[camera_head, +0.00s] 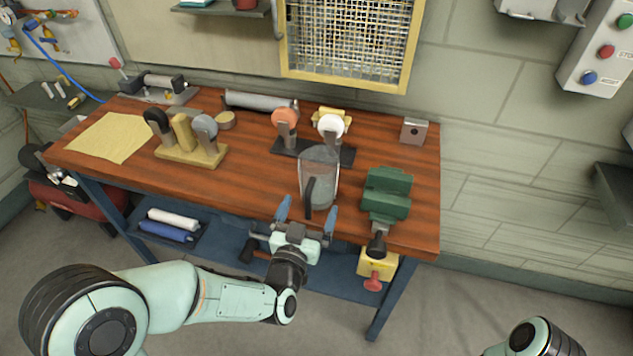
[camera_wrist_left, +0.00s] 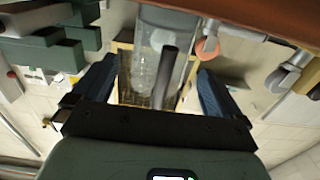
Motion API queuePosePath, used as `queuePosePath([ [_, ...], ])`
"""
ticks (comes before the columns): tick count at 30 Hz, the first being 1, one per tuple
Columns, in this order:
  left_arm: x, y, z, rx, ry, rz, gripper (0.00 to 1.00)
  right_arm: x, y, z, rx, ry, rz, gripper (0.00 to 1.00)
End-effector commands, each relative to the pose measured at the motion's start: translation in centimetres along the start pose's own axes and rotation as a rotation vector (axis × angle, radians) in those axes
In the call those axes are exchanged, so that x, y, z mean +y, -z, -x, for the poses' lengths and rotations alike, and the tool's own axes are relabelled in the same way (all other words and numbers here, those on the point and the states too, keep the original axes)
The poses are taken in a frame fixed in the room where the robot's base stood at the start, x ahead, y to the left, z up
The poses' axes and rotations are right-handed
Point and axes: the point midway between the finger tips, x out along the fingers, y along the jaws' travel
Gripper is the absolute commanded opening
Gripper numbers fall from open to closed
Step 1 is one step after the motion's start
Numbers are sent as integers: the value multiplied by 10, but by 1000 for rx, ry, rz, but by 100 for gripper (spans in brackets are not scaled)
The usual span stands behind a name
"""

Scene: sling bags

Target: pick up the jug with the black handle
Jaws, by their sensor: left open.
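The jug (camera_head: 320,168) is a clear, see-through vessel standing upright near the front edge of the wooden workbench. Its black handle (camera_head: 309,196) faces my left gripper. My left gripper (camera_head: 308,213) is open with blue fingers, just in front of the jug at the bench's front edge. In the left wrist view the jug (camera_wrist_left: 152,45) and its black handle (camera_wrist_left: 165,75) appear between the two open fingers (camera_wrist_left: 157,72). The fingers look apart from the handle; the exact gap cannot be told. My right gripper is out of view.
A green vise (camera_head: 388,193) stands close to the right of the jug on the workbench (camera_head: 245,195). A dark rack with orange and white round-headed tools (camera_head: 285,117) is right behind it. A wooden tool block (camera_head: 190,153) sits farther left. The bench between is clear.

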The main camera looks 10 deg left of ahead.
Motion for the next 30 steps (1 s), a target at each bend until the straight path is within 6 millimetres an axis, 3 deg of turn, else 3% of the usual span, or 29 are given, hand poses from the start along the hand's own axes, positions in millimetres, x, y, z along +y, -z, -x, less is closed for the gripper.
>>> queuePosePath([
  [12,-4,-5,-49,-1,0,-2,100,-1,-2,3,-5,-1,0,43],
  [21,-4,-5,-54,0,0,0,100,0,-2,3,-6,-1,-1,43],
  [26,-4,-5,-54,0,0,0,48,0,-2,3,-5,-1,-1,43],
  [27,-4,-5,-54,0,0,0,43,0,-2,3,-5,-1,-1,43],
  [30,-4,-4,-54,2,0,0,43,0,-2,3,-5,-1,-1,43],
])
